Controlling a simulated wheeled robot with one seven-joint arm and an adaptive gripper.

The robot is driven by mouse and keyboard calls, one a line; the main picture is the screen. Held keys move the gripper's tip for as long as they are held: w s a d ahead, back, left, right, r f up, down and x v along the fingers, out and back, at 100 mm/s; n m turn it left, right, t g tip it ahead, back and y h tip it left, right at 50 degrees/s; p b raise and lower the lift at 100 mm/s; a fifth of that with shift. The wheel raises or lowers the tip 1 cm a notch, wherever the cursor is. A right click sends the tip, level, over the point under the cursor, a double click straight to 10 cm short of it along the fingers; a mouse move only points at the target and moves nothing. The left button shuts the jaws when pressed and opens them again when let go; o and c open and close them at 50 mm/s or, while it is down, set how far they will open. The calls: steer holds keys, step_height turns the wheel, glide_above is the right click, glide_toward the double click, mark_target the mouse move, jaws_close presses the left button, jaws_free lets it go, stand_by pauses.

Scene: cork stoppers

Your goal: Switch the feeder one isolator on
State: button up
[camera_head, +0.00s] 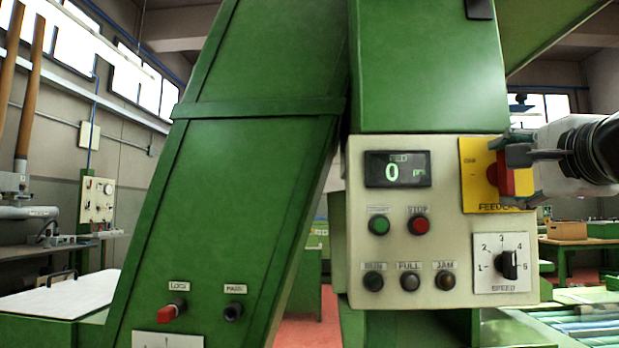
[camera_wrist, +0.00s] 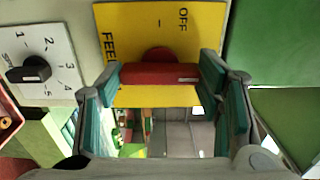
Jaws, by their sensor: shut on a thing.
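The feeder isolator is a red handle (camera_head: 504,178) on a yellow plate (camera_head: 470,198) marked FEEDER, at the right of the control panel. My gripper (camera_head: 516,158) reaches in from the right and is shut on the handle, partly covering it and the plate. In the wrist view, the red handle (camera_wrist: 160,75) lies across between the fingertips of my gripper (camera_wrist: 160,80), one pad at each end. The yellow plate (camera_wrist: 145,28) shows the word OFF. In the head view the handle stands upright. An ON label cannot be made out.
The pale panel (camera_head: 358,240) carries a display (camera_head: 397,169) reading 0, green and red buttons, several lamps and a speed dial (camera_head: 507,264) just below the isolator. Green machine casing (camera_head: 430,80) rises above. A red knob (camera_head: 172,311) is at the lower left.

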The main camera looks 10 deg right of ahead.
steer(key=o, duration=1.2)
steer(key=shift+c, duration=0.2)
steer(key=v, duration=1.2)
